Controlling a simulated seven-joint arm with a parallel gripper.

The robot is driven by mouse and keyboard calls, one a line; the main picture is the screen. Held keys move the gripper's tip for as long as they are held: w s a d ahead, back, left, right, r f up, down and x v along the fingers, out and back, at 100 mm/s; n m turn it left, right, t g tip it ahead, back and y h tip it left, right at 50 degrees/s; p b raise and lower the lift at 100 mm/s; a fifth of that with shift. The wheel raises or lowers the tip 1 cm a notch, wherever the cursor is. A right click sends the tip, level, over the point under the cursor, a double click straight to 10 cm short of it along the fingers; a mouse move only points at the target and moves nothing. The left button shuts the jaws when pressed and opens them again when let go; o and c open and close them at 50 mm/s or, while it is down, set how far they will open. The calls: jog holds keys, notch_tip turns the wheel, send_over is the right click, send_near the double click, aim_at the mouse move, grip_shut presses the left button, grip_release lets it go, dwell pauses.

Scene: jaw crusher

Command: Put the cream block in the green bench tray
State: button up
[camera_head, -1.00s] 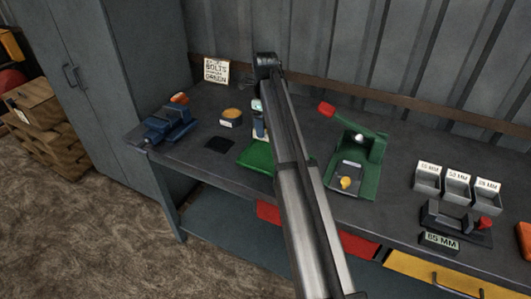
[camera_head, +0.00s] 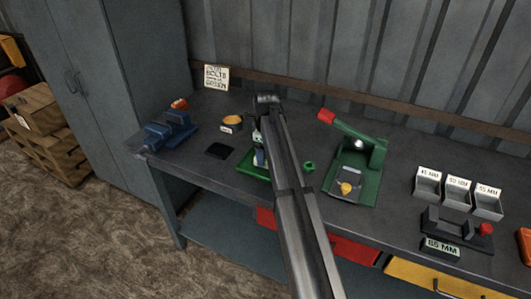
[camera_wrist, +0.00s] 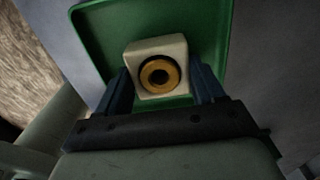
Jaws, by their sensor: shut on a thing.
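The cream block (camera_wrist: 144,53) shows in the wrist view, with a round yellow ring and dark centre on its face. My gripper (camera_wrist: 160,85) is shut on it, one blue finger on each side. The green bench tray (camera_wrist: 100,40) lies behind and beneath the block in the wrist view. In the head view the green tray (camera_head: 246,165) is at the bench's front edge, partly hidden by my arm. My gripper (camera_head: 259,155) is over the tray there. The block is mostly hidden in the head view. I cannot tell whether it touches the tray floor.
A green press with a red handle (camera_head: 357,170) stands right of the tray, with a small green ring (camera_head: 309,166) between them. A dark pad (camera_head: 219,151), a round yellow-topped item (camera_head: 232,123) and a blue vise (camera_head: 170,132) are to the left. Grey bins (camera_head: 457,187) stand far right.

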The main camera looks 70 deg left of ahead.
jog(key=shift+f, duration=0.1)
jog(key=o, duration=1.3)
jog(key=shift+c, duration=0.2)
notch_tip(320, 180, up, 12)
